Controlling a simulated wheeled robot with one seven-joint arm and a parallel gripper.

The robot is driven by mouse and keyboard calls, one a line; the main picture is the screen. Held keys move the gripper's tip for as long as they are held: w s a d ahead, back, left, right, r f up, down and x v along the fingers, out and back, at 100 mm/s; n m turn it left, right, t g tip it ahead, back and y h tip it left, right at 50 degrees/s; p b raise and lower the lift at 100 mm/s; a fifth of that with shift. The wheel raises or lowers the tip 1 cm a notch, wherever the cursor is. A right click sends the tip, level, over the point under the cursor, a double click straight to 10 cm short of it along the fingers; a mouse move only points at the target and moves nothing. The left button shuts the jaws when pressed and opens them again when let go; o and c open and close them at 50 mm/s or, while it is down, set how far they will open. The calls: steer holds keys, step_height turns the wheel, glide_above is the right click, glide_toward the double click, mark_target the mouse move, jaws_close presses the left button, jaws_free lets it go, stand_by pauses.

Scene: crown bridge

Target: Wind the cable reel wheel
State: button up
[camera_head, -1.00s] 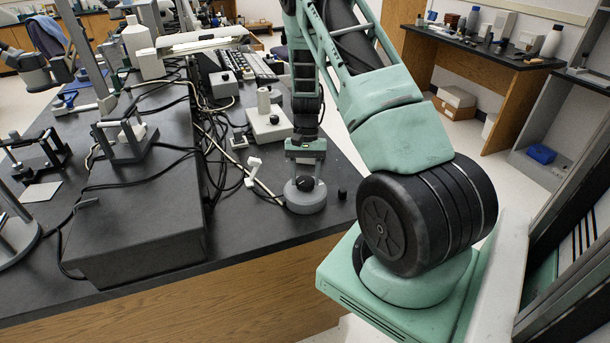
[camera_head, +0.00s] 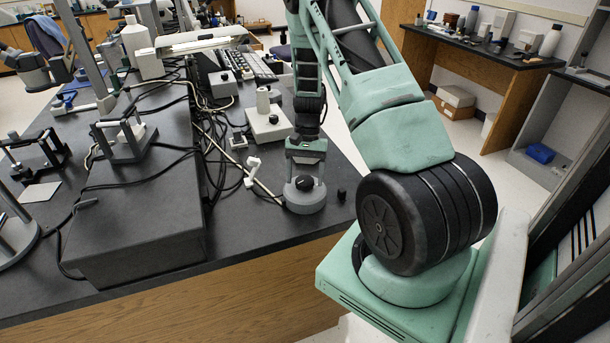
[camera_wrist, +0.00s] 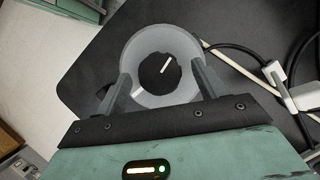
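The likely cable reel wheel is a grey round piece (camera_head: 305,203) with a black centre, standing near the bench's front right edge. In the wrist view it shows as a pale grey ring (camera_wrist: 184,48) around a black knob (camera_wrist: 158,73) with a white line. Another white mark lies on the ring at lower left. My gripper (camera_head: 304,176) points down over it. In the wrist view my gripper (camera_wrist: 161,76) has its fingers apart, one on each side of the knob, with visible gaps. Whether the fingers touch the ring, I cannot tell.
A small black cylinder (camera_head: 342,195) stands just right of the wheel. A white piece (camera_head: 253,170) and loose cables lie to its left. A large dark box (camera_head: 140,225) fills the bench's left side. A light box with a black knob (camera_head: 268,123) stands behind.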

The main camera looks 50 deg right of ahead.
steer(key=b+v, duration=0.1)
steer(key=v, duration=1.6)
steer(key=shift+r+b, duration=0.15)
steer(key=shift+b, duration=0.15)
steer(key=shift+d, duration=0.15)
